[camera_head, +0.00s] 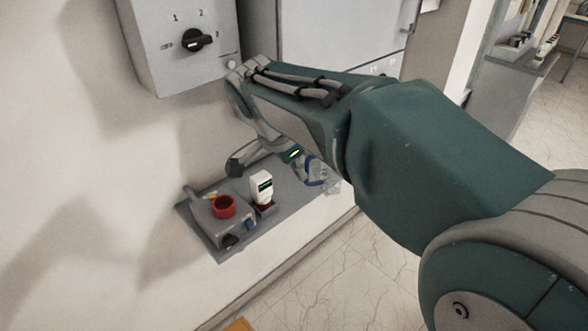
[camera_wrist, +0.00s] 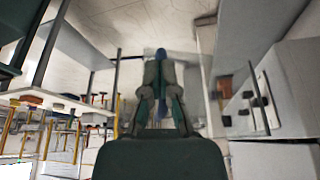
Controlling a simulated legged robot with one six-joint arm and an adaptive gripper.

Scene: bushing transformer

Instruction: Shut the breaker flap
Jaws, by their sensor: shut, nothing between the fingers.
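A grey wall box (camera_head: 180,45) with a black rotary knob (camera_head: 196,41) and position numbers is at the upper left of the head view. A larger light grey cabinet (camera_head: 340,35) stands to its right, partly behind my arm. I cannot pick out the breaker flap for certain on either one; my arm covers part of this area. In the head view my wrist is just below the boxes, and the gripper end is partly hidden and angled downward, above the shelf.
A grey wall shelf (camera_head: 275,190) below holds a control box with a red button (camera_head: 223,206), a white device (camera_head: 261,187) and a clear blue-marked bottle (camera_head: 317,172). The tiled floor (camera_head: 330,270) is open below. Coloured posts (camera_wrist: 70,125) show at left in the wrist view.

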